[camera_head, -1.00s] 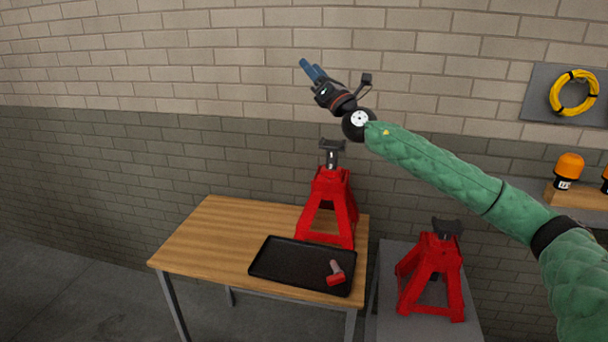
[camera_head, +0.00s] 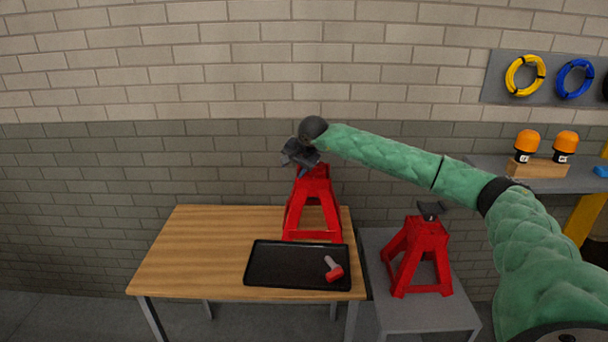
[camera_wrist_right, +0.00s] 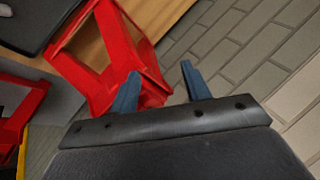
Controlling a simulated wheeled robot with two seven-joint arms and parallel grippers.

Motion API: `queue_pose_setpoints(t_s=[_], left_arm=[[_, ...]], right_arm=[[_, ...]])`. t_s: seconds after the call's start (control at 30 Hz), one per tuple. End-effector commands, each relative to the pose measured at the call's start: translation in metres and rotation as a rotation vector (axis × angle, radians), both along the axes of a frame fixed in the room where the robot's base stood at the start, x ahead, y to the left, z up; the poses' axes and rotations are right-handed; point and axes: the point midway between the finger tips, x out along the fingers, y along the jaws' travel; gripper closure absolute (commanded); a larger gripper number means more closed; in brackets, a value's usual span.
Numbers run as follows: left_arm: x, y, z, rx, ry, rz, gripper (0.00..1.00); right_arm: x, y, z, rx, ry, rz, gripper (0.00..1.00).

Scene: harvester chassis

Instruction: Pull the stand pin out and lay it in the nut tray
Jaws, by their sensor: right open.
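A pin with a grey shaft and a red head (camera_head: 333,270) lies in the black tray (camera_head: 262,278) on the wooden table. A red jack stand (camera_head: 312,195) stands upright behind the tray. My right gripper (camera_head: 302,172) is at the top of this stand and hides its saddle. In the right wrist view the blue fingers of my right gripper (camera_wrist_right: 160,80) are apart and empty, with the red stand frame (camera_wrist_right: 100,90) just beyond them. I cannot tell whether they touch it. My left gripper is out of view.
A second red stand (camera_head: 418,250) stands on a grey table (camera_head: 425,318) to the right. Orange-topped items (camera_head: 528,143) sit on a shelf behind. The left half of the wooden table (camera_head: 190,250) is clear. A brick wall (camera_head: 150,100) closes off the back.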

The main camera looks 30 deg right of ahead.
Motion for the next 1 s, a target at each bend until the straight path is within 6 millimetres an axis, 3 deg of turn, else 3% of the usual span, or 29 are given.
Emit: queue_pose_setpoints(t_s=[0.13, 0.33, 0.67, 1.0], left_arm=[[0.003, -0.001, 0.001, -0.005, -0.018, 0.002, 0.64], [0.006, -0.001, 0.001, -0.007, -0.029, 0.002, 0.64], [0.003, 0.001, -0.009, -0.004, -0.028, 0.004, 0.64], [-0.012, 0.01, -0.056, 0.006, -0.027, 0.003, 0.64]], right_arm=[[-0.023, -0.03, -0.011, -0.236, 0.143, 0.093, 0.53], [-0.044, -0.045, -0.016, -0.377, 0.282, 0.236, 0.53], [-0.041, -0.046, -0.023, -0.409, 0.289, 0.306, 0.53], [-0.03, -0.054, -0.056, -0.406, 0.289, 0.305, 0.53]])
